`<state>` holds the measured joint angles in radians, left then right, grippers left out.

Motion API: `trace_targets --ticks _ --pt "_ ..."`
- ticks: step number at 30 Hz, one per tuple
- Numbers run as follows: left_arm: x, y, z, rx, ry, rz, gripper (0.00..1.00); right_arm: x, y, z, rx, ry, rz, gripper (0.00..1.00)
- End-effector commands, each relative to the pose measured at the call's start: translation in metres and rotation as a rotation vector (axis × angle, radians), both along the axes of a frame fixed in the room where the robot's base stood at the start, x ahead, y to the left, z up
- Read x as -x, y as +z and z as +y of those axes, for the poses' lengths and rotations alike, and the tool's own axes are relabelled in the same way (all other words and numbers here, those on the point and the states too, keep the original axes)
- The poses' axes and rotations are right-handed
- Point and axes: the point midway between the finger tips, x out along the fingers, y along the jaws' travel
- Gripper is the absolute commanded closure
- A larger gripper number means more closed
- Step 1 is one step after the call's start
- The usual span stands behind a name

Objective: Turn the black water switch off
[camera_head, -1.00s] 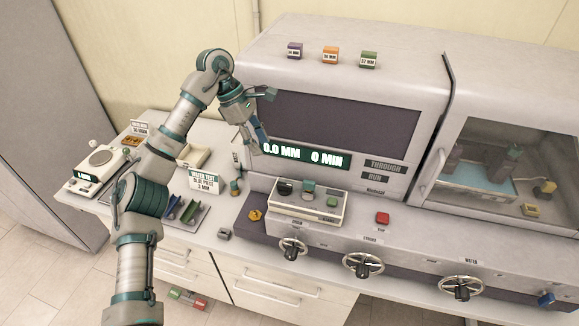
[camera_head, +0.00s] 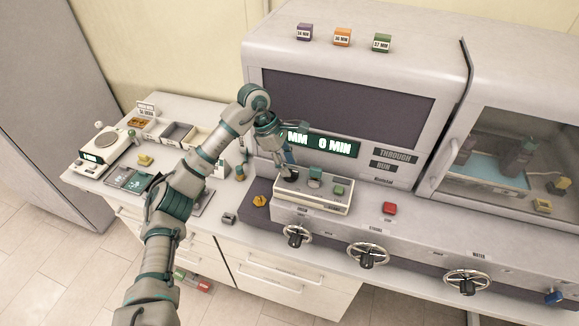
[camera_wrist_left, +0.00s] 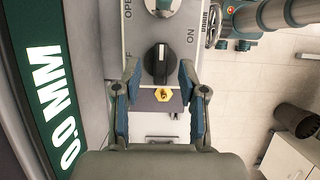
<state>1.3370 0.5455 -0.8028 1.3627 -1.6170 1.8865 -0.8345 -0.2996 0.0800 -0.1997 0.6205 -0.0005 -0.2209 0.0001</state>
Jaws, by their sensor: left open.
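The black switch (camera_wrist_left: 160,62) is a rotary knob on a pale control box (camera_head: 326,205). In the left wrist view its ridge runs up and down the picture, with "ON" to its right and a partly hidden label to its left. My left gripper (camera_wrist_left: 158,78) is open, with its blue-padded fingers on either side of the knob. I cannot tell whether they touch it. In the head view the left gripper (camera_head: 287,168) is low over the box's left end and partly hides the knob. My right gripper is not in view.
The machine's display (camera_head: 325,143) rises close behind the box. Green controls (camera_head: 315,177) sit beside the switch. A yellow piece (camera_head: 260,201) lies left of the box. A red button (camera_head: 390,208) and handwheels (camera_head: 368,254) line the front.

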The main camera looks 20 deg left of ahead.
Motion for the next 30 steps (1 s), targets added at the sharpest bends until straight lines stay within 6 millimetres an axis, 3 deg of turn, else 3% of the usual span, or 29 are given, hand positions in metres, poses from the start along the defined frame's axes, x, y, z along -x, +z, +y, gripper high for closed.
trace_targets --ticks 6,14,20,30 --pt "0.0 -0.017 -0.007 0.0 0.0 0.0 0.58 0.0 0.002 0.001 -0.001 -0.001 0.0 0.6" --pt "0.0 -0.018 -0.008 0.0 -0.001 0.0 0.58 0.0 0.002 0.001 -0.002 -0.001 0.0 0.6" --pt "0.0 -0.018 -0.008 0.0 0.0 0.0 1.0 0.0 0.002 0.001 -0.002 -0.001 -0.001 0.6" --pt "-0.001 -0.018 -0.008 0.0 0.019 -0.002 1.0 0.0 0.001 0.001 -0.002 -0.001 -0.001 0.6"
